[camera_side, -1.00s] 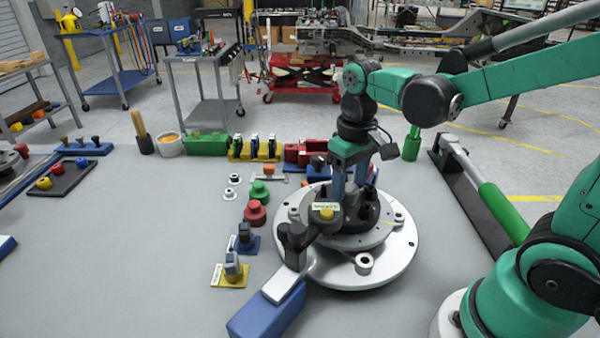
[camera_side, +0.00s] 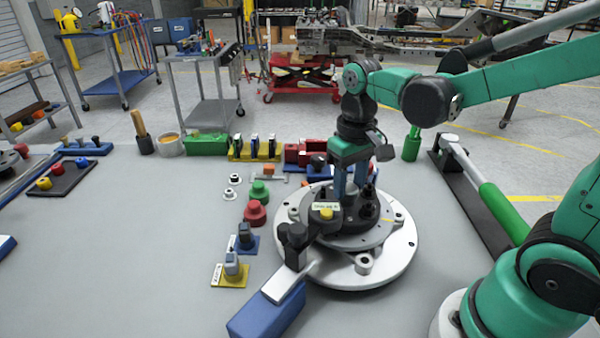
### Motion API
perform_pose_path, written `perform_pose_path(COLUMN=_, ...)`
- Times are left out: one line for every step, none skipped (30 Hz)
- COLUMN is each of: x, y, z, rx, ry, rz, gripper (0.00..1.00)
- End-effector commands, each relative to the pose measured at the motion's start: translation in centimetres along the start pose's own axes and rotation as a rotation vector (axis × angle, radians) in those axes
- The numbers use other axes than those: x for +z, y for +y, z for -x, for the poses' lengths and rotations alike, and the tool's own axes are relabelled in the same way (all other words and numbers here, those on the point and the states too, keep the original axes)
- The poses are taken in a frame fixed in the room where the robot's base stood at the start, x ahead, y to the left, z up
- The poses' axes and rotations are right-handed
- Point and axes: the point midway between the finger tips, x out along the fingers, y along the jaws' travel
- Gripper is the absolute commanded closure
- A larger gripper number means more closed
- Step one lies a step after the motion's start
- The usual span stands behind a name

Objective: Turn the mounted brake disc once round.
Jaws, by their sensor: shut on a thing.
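The brake disc (camera_side: 376,236) is a grey round plate with a dark raised hub and black studs. It lies flat on a larger silver round base (camera_side: 398,264) with bosses around its rim. My gripper (camera_side: 351,196) points straight down over the hub, with its blue fingers shut on a dark part of the disc's hub. The fingertips are partly hidden among the black studs, so the exact grip point is unclear. A dark caliper-like block with a yellow cap (camera_side: 326,213) and a small label sits at the disc's left edge.
A blue block with a silver tongue (camera_side: 275,298) reaches to the base's lower left. Red (camera_side: 255,213) and green (camera_side: 260,192) knobs and small labelled holders stand left. A green-handled tool (camera_side: 500,210) lies right. The table's left middle is clear.

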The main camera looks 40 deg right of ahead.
Motion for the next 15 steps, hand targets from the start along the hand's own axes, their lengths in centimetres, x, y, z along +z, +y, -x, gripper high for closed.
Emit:
perform_pose_path(x=0.0, y=-0.01, z=0.0, rx=0.0, ry=0.0, rz=0.061, gripper=1.0)
perform_pose_path(x=0.0, y=-0.01, z=0.0, rx=0.0, ry=0.0, rz=0.1, gripper=1.0)
perform_pose_path(x=0.0, y=-0.01, z=0.0, rx=0.0, ry=0.0, rz=0.146, gripper=1.0)
perform_pose_path(x=0.0, y=-0.01, z=0.0, rx=0.0, ry=0.0, rz=0.175, gripper=1.0)
perform_pose_path(x=0.0, y=-0.01, z=0.0, rx=0.0, ry=0.0, rz=0.197, gripper=1.0)
perform_pose_path(x=0.0, y=-0.01, z=0.0, rx=0.0, ry=0.0, rz=0.221, gripper=1.0)
perform_pose_path(x=0.0, y=-0.01, z=0.0, rx=0.0, ry=0.0, rz=0.24, gripper=1.0)
perform_pose_path(x=0.0, y=-0.01, z=0.0, rx=0.0, ry=0.0, rz=0.267, gripper=1.0)
perform_pose_path(x=0.0, y=-0.01, z=0.0, rx=0.0, ry=0.0, rz=0.312, gripper=1.0)
perform_pose_path(x=0.0, y=-0.01, z=0.0, rx=0.0, ry=0.0, rz=0.351, gripper=1.0)
perform_pose_path(x=0.0, y=-0.01, z=0.0, rx=0.0, ry=0.0, rz=0.391, gripper=1.0)
perform_pose_path(x=0.0, y=-0.01, z=0.0, rx=0.0, ry=0.0, rz=0.437, gripper=1.0)
perform_pose_path(x=0.0, y=-0.01, z=0.0, rx=0.0, ry=0.0, rz=0.467, gripper=1.0)
perform_pose_path(x=0.0, y=-0.01, z=0.0, rx=0.0, ry=0.0, rz=0.491, gripper=1.0)
perform_pose_path(x=0.0, y=-0.01, z=0.0, rx=0.0, ry=0.0, rz=0.515, gripper=1.0)
